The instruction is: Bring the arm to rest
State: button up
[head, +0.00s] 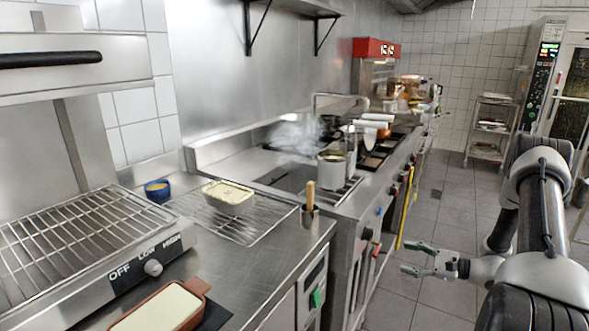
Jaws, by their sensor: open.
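My arm (542,200) is at the right side of the head view, bent, with its upper links near the right edge. My gripper (408,258) is open and empty, pointing left over the tiled floor. It is to the right of the counter and stove front and appears apart from them.
The steel counter (262,262) at left holds a wire rack with a cream-filled dish (228,197), a blue bowl (157,190), a brown dish (160,308) and a grill (75,240). A steaming pot (332,170) stands on the range. The tiled floor (445,210) beyond is clear.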

jog(key=s+a+f+g, duration=0.2)
jog(key=s+g, duration=0.1)
jog(key=s, duration=0.4)
jog(key=s+r+n+g+h, duration=0.3)
jog(key=s+r+n+g, duration=0.2)
jog(key=s+r+g, duration=0.3)
jog(key=s+a+r+n+t+h, duration=0.1)
jog(key=s+r+n+t+h, duration=0.1)
jog(key=r, duration=0.8)
jog(key=s+a+r+n+t+h, duration=0.1)
jog(key=s+r+n+t+h, duration=0.1)
jog(key=s+r+n+h, duration=0.3)
jog(key=s+a+r+n+t+h, duration=0.1)
jog(key=s+r+n+h, duration=0.3)
jog(key=r, duration=1)
jog(key=shift+s+a+r+n+t, duration=0.3)
jog(key=shift+s+n+t, duration=0.4)
jog(key=shift+s, duration=0.55)
